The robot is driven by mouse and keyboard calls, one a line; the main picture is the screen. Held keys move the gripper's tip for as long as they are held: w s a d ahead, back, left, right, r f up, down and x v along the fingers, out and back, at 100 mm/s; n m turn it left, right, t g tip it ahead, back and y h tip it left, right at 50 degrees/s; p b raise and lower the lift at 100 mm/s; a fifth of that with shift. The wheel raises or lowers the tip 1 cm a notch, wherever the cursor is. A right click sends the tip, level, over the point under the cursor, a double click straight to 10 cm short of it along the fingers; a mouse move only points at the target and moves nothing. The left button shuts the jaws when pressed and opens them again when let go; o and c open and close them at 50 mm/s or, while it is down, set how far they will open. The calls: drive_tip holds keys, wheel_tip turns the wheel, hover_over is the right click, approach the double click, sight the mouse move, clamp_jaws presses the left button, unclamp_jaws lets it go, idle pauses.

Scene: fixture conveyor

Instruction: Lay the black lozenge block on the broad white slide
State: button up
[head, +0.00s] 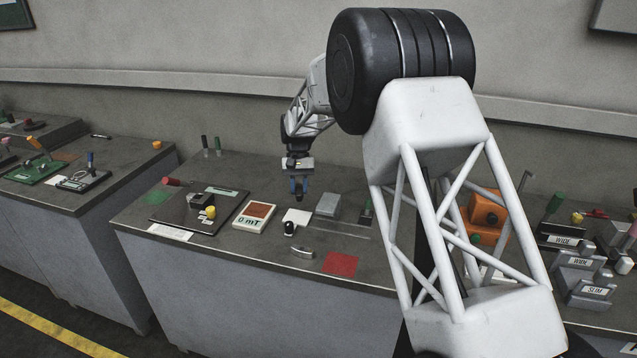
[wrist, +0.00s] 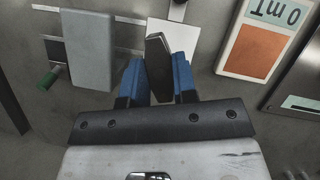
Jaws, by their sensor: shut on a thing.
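My gripper (wrist: 157,78) has its blue fingers shut on the black lozenge block (wrist: 158,62), whose long side points away from the wrist in the wrist view. In the head view my gripper (head: 299,189) hangs over the bench, just behind the white slide, and the block is hard to make out. The broad white slide (wrist: 180,37) is a flat white plate, partly hidden behind the block and right finger. It also shows in the head view (head: 298,215), bare on its visible part. The block appears above the slide; the gap is unclear in the wrist view.
A grey block (head: 328,205) sits on thin rails right of the slide. A meter marked 0 mT (head: 255,215) lies to its left. A black-topped knob (head: 290,228) stands at the slide's front. A red square (head: 341,263) and a metal handle (head: 302,251) lie nearer the front edge.

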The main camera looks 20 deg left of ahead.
sight(297, 219)
drive_tip(key=shift+s+a+f, duration=0.1)
drive_tip(key=shift+s+a, duration=0.1)
drive_tip(key=shift+a, duration=0.2)
drive_tip(key=shift+f, duration=3.4)
drive_tip(key=shift+f, duration=0.6)
drive_tip(key=o, duration=1)
drive_tip(key=shift+o, duration=0.2)
drive_tip(key=v, duration=0.7)
drive_tip(key=shift+r, duration=0.4)
